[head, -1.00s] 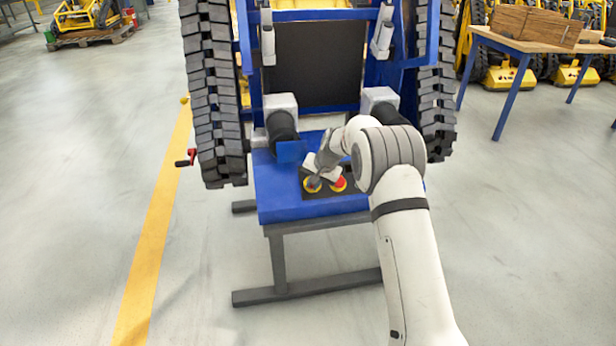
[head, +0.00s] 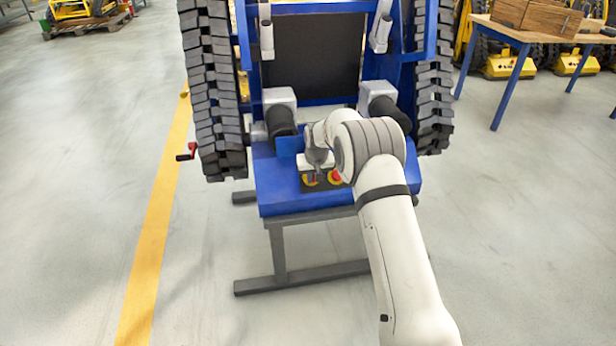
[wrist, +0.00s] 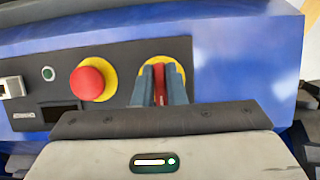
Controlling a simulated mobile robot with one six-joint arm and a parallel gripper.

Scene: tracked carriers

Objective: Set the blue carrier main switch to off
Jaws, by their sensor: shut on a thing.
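In the wrist view, the main switch (wrist: 160,74) is a red handle on a yellow disc. My gripper (wrist: 163,88) is shut on this handle, one finger on each side. The handle looks about upright in that picture; its lower part is hidden by my fingers and wrist. In the head view my gripper (head: 317,172) covers most of the switch.
A red mushroom button (wrist: 87,82) on a yellow ring sits left of the switch in the wrist view, with a small green button (wrist: 48,74) beyond it. A red-handled crank (head: 187,152) sticks out at the carrier's left. A table (head: 500,36) stands at the right.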

